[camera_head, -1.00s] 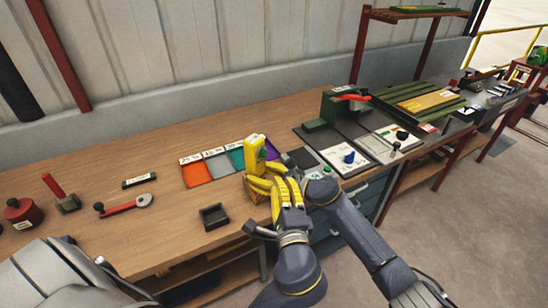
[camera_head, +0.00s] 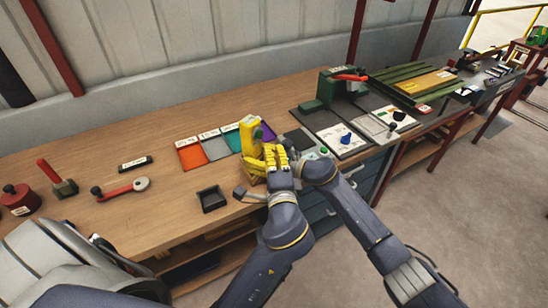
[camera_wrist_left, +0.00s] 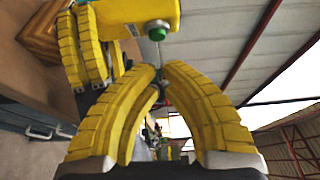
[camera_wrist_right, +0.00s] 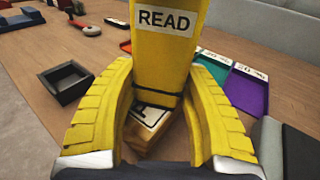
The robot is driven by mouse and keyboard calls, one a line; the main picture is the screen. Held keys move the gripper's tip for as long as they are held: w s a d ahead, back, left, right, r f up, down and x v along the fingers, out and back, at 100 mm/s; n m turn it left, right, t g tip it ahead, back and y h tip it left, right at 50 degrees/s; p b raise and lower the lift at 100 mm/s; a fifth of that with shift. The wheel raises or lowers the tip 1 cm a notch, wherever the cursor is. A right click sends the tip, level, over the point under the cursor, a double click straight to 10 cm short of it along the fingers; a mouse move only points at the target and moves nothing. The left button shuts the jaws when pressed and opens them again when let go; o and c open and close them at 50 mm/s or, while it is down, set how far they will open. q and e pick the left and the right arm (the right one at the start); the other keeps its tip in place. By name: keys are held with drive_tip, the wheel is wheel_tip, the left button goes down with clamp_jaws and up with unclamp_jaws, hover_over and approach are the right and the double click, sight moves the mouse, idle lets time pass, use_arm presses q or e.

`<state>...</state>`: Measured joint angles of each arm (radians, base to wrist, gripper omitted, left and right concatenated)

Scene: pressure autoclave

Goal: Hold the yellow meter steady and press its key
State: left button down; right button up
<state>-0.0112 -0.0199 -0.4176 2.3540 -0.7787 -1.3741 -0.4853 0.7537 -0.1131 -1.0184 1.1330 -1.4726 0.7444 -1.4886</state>
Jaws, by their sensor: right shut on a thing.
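The yellow meter (camera_head: 250,133) stands upright on a wooden block (camera_wrist_right: 145,135) near the bench's front edge. In the right wrist view its READ label (camera_wrist_right: 166,19) faces the camera. My right gripper (camera_wrist_right: 162,72) is shut on the meter, one finger on each side. The green key (camera_wrist_left: 158,30) sticks out from the meter in the left wrist view. My left gripper (camera_wrist_left: 160,70) has its fingertips drawn together, just short of the key in that picture; contact is not visible. In the head view the left gripper (camera_head: 270,150) partly hides the meter and the right fingers.
A small black tray (camera_head: 212,199) lies left of the meter. A green press with a red lever (camera_head: 335,88) and panels stand to the right.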

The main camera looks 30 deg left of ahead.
use_arm(q)
drive_tip(key=x, duration=0.6)
drive_tip(key=shift+w, duration=0.15)
drive_tip(key=shift+a, duration=0.15)
drive_tip(key=shift+w+a, duration=0.15)
drive_tip(key=shift+a, duration=0.75)
drive_tip(key=v, duration=1)
use_arm(e)
drive_tip(key=o, duration=0.9)
